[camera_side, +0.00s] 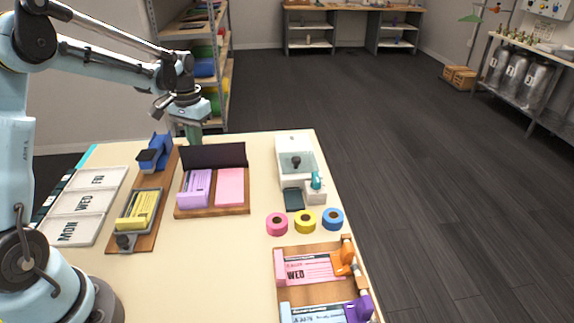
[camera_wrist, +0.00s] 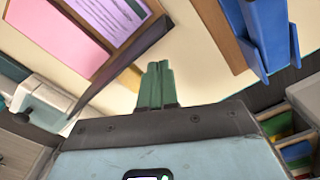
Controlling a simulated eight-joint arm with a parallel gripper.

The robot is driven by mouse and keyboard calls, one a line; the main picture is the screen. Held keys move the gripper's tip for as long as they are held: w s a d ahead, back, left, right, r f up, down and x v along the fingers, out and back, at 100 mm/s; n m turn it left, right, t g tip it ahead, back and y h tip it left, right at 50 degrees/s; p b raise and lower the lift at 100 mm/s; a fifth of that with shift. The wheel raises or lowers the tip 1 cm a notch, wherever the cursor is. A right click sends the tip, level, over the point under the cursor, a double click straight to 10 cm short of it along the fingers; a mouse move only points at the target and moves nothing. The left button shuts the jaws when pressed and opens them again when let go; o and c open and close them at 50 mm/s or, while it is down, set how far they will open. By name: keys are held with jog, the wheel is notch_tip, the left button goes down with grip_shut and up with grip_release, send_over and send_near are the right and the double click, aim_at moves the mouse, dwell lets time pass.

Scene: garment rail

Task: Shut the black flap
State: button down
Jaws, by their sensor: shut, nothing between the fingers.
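The black flap (camera_side: 213,155) stands up along the back edge of a wooden tray (camera_side: 212,211). In the wrist view the flap (camera_wrist: 122,68) shows nearly edge-on as a dark slanting strip. The tray holds a purple pad (camera_side: 195,187) and a pink pad (camera_side: 229,187), both uncovered. My gripper (camera_side: 193,138) points down behind the flap, its tips partly hidden by it. In the wrist view its green fingers (camera_wrist: 157,85) are together and empty, on the side of the flap away from the pads. I cannot tell whether they touch it.
A blue holder (camera_side: 155,152) stands close left of the flap on a wooden board with a yellow pad (camera_side: 139,209). A white box (camera_side: 294,158) stands to the right. Tape rolls (camera_side: 305,221) lie in front of it. The back table edge is just behind my gripper.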

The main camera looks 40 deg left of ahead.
jog(key=shift+s+d, duration=0.1)
dwell(0.6)
jog(key=shift+s+d, duration=1.5)
jog(key=shift+d, duration=0.05)
notch_tip(320, 180, up, 9)
jog(key=shift+w+a, duration=0.4)
jog(key=shift+a, duration=0.05)
dwell(0.3)
jog(key=shift+d, duration=0.1)
dwell(0.7)
jog(key=s+d+m+t, duration=0.1)
jog(key=s+d+t, duration=0.2)
jog(key=s+d, duration=0.2)
jog(key=s+d+f+m+t, duration=0.1)
jog(key=s+d+t, duration=0.3)
jog(key=d, duration=0.6)
jog(key=shift+s+d+f+m, duration=0.25)
jog(key=shift+s+d+m, duration=0.1)
jog(key=shift+s+m, duration=0.25)
dwell(0.7)
